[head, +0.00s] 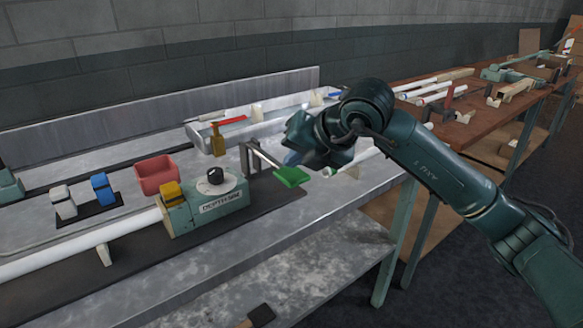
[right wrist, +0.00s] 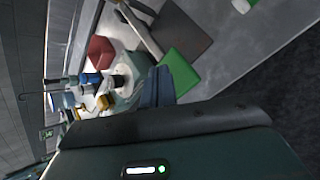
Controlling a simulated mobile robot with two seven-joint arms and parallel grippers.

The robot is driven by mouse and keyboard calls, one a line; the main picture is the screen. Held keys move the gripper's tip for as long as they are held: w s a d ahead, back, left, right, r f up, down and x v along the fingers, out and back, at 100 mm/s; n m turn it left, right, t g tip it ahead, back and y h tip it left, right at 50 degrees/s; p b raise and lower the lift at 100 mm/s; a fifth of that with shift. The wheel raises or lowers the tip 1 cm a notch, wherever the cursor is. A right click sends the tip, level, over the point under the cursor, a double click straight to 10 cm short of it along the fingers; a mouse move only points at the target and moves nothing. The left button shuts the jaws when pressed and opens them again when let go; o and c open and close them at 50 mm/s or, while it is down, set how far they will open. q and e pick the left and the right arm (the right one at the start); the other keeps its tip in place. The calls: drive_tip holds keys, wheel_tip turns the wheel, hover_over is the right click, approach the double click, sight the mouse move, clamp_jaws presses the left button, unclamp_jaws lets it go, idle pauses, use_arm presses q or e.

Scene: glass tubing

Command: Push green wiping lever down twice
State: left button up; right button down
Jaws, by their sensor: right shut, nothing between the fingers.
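The green wiping lever's flat pad (head: 291,176) sits at the end of a grey metal arm (head: 263,152), which reaches out from an upright bracket near the bench's front edge. In the right wrist view the green pad (right wrist: 180,72) lies just beyond the fingers, to their right. My right gripper (head: 291,158) is shut and empty, just above and behind the pad in the head view. Its closed fingers also show in the right wrist view (right wrist: 156,88). A gap seems to remain between fingers and pad, but contact is hard to judge. My left gripper is not in view.
Left of the lever stands a green device with a dial (head: 215,176), labelled as a depth unit, holding a long white tube (head: 80,243). A red bin (head: 156,175) and blue and white blocks stand behind. A tray (head: 230,139) lies at the back. Floor is clear in front.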

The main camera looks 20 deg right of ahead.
drive_tip(key=shift+r, duration=0.25)
drive_tip(key=shift+r+p, duration=1.55)
drive_tip(key=shift+r, duration=0.95)
idle(0.8)
